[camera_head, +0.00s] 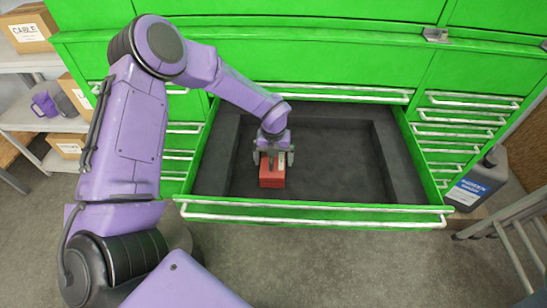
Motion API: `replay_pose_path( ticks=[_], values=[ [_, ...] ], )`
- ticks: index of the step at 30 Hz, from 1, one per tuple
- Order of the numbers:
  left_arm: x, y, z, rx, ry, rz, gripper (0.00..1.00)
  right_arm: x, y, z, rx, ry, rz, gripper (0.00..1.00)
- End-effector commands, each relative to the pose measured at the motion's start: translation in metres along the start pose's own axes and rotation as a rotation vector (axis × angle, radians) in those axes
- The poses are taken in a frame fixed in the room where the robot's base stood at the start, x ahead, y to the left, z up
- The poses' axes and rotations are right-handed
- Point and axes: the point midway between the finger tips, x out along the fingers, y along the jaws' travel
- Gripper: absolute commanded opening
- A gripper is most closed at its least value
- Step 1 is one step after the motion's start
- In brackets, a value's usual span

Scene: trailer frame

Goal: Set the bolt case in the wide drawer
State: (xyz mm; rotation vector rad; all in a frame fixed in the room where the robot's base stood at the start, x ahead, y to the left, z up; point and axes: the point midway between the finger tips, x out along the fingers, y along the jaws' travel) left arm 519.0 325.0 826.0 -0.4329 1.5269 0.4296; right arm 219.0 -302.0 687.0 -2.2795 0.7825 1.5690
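The bolt case appears to be a small red box (271,178) with a pale patch on its top, inside the wide drawer (330,211) at its left front part. The drawer is pulled out, with a dark inner floor and a green front with a long pale handle. My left gripper (273,160) is directly over the red box, its fingers at the box's upper end. The gripper hides part of the box top. I cannot tell if the fingers grip it or whether the box rests on the floor. My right gripper is out of view.
The rest of the drawer floor is empty. Green cabinet (340,65) fronts stand behind it, with narrow drawers on both sides. A dark jug (478,182) and a metal frame (505,225) stand at right.

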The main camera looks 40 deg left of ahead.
Motion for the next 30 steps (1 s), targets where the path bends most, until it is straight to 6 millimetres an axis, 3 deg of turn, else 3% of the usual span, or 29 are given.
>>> replay_pose_path(
  ticks=[5,18,23,30],
  values=[
    [-0.009,0.0,0.001,0.0,-0.002,-0.001,1.0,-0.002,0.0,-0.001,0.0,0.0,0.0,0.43],
    [-0.108,0.0,0.001,0.0,-0.004,-0.002,1.0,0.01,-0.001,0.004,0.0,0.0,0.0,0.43],
    [-0.122,0.0,0.0,0.0,-0.001,-0.001,1.0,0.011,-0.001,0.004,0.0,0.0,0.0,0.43],
    [-0.124,0.0,0.0,0.0,-0.001,0.0,1.0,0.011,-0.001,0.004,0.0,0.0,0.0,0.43]
  ],
)
